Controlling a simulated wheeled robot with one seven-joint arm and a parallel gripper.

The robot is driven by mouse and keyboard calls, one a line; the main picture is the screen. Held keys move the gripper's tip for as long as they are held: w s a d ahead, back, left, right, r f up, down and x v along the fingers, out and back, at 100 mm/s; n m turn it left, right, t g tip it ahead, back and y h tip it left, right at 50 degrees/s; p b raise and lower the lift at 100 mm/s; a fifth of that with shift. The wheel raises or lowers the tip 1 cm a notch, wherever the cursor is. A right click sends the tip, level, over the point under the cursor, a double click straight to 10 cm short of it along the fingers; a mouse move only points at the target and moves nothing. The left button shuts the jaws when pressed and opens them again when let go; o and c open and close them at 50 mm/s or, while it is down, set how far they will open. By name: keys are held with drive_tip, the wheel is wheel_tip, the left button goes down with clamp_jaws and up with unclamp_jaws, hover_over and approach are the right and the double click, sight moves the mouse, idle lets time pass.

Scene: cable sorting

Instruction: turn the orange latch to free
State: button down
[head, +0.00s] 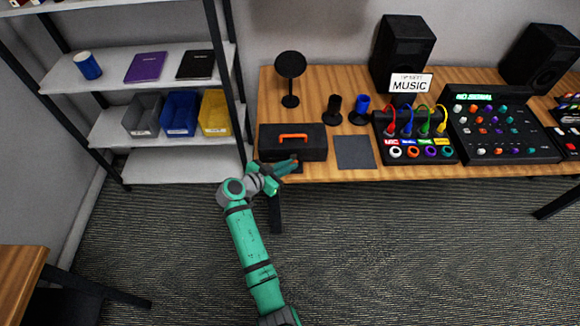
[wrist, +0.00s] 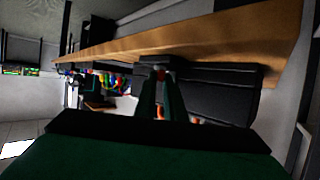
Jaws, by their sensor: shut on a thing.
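A black case (head: 270,146) with an orange handle (head: 295,136) sits at the front left of the wooden table. It also shows in the wrist view (wrist: 220,97), seen at a slant. My gripper (head: 291,164) is at the case's front side, right of its middle.
A dark square mat (head: 355,152) lies right of the case. Beyond it are a cable box (head: 415,152) with coloured plugs and a mixer (head: 500,130). A shelf (head: 165,172) with bins stands at left. The floor in front is mostly clear.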

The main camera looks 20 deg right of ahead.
drive_tip(key=shift+w+a+m+g+h, duration=0.1)
drive_tip(key=shift+w+m+g+h, duration=0.1)
drive_tip(key=shift+m+g, duration=0.5)
drive_tip(key=shift+w+m+g+h, duration=0.1)
drive_tip(key=shift+m+g+h, duration=0.1)
drive_tip(key=shift+m+g, duration=0.55)
drive_tip(key=shift+w+a+m+g+h, duration=0.1)
drive_tip(key=shift+m+g+h, duration=0.1)
drive_tip(key=shift+m+g, duration=0.5)
drive_tip(key=shift+d+f+g, duration=0.1)
drive_tip(key=shift+f+g, duration=0.05)
drive_tip(key=shift+g, duration=0.1)
drive_tip(key=c, duration=1.8)
unclamp_jaws()
drive_tip(key=shift+c, duration=0.2)
